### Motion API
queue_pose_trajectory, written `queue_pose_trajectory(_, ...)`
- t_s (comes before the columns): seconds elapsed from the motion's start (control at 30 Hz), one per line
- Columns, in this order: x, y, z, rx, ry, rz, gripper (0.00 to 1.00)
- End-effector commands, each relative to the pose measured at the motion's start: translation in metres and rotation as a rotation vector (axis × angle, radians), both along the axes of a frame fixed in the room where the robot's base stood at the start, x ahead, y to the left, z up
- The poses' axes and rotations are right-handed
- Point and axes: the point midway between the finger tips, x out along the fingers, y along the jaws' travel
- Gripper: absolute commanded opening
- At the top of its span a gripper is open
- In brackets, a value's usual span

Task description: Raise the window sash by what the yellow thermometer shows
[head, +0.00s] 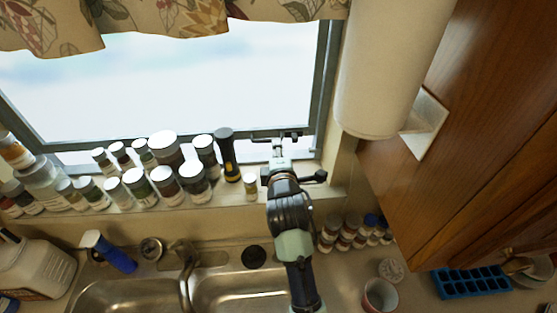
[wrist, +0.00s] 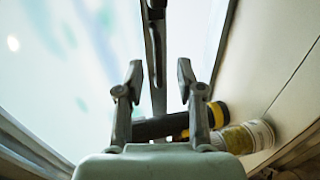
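The window sash (head: 325,75) has a grey frame around bright, washed-out glass, and its lower rail runs behind the jars on the sill. My gripper (head: 278,141) is at the right end of that lower rail, above the sill. In the wrist view my gripper (wrist: 160,78) is open, with its two fingers apart. A dark rail or handle (wrist: 156,45) lies in line with the gap between them; I cannot tell whether they touch it. A round pale dial (head: 390,269) lies on the counter at right, its reading too small to make out. I cannot pick out a yellow thermometer.
A black and yellow flashlight (head: 228,155) and a small jar (head: 250,186) stand just left of my gripper. Several jars (head: 165,150) crowd the sill further left. A paper towel roll (head: 375,70) and wooden cabinet (head: 480,100) close off the right. The sink (head: 235,282) is below.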

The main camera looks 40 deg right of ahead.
Motion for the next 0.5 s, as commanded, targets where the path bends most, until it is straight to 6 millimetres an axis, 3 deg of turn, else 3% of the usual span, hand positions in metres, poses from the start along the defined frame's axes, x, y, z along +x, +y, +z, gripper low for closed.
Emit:
queue_pose_trajectory(0.2, -0.033, 0.027, 0.009, -0.001, 0.0, 0.001, 0.37)
queue_pose_trajectory(0.5, -0.041, 0.033, 0.011, -0.001, 0.001, 0.0, 0.37)
